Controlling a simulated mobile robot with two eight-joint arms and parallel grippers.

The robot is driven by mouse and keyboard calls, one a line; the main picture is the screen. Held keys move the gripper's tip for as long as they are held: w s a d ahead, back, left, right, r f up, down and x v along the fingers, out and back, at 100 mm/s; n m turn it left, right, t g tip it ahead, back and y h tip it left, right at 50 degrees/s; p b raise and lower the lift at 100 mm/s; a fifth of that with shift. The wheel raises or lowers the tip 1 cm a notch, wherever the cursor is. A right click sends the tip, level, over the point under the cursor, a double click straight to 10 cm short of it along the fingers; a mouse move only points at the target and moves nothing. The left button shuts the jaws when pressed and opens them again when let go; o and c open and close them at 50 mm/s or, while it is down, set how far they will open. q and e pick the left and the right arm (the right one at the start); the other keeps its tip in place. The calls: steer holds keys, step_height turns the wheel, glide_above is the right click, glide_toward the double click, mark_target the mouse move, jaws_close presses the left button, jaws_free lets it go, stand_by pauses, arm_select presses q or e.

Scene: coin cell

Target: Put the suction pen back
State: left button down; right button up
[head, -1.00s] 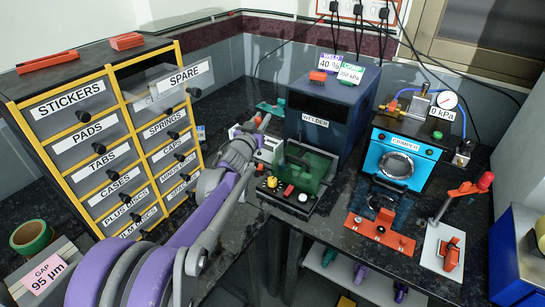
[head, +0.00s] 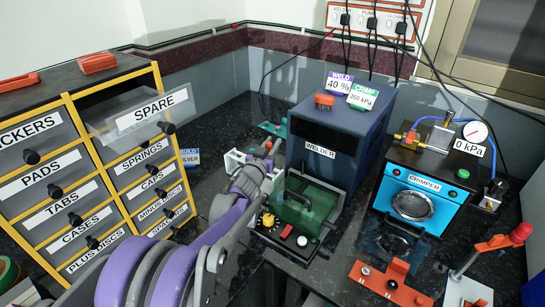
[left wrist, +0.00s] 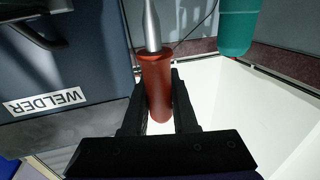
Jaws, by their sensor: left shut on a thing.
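My left gripper (head: 268,151) is beside the left side of the welder (head: 335,150), by a small white block (head: 233,160). In the left wrist view its two dark fingers (left wrist: 160,110) are shut on the red handle of the suction pen (left wrist: 157,85). The pen's silver shaft points to the top of that view. The pen's far end is out of the picture. In the head view the gripper and arm mostly hide the pen. My right gripper is not in view.
A teal cylinder (left wrist: 238,28) is near the pen, over a white surface (left wrist: 240,95). A green-covered fixture (head: 305,212) stands before the welder. The blue crimper (head: 415,195) is at right. The drawer cabinet (head: 95,165) is at left, its SPARE drawer (head: 140,112) pulled out.

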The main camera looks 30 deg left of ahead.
arm_select(q)
steer(key=shift+f+b, duration=0.3)
steer(key=shift+f, duration=1.55)
steer(key=shift+f, duration=0.2)
steer(key=c, duration=0.7)
jaws_free()
steer(key=s+d, duration=0.2)
steer(key=s, duration=0.9)
steer(key=shift+s+r, duration=0.2)
steer(key=shift+s, duration=0.2)
steer(key=shift+d, duration=0.1)
